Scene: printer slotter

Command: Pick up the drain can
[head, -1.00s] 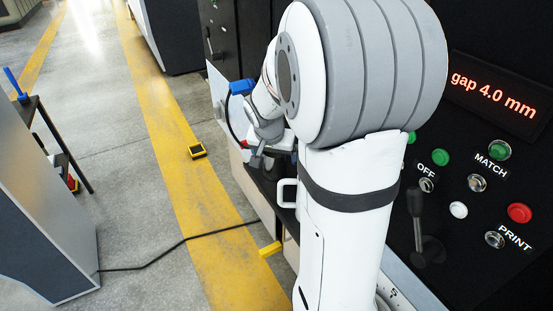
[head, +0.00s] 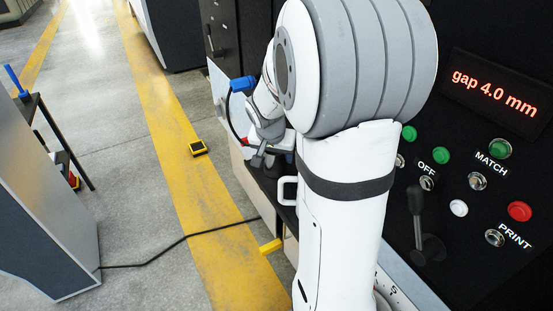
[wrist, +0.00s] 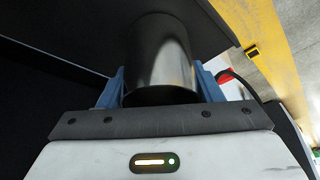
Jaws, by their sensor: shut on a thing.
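The drain can (wrist: 160,48) shows in the wrist view as a dark, shiny metal cylinder. It sits between the two blue fingers of my gripper (wrist: 159,80), which is shut on it, one finger on each side. A dark flat surface lies close around the can; I cannot tell whether the can touches it. In the head view my gripper (head: 259,157) is small and partly hidden behind my arm, beside the dark machine front. The can cannot be made out clearly there.
The control panel (head: 458,180) with buttons and a lever is at the right, its display reading "gap 4.0 mm". A yellow-black box (head: 198,148) and a black cable (head: 160,256) lie on the floor at left.

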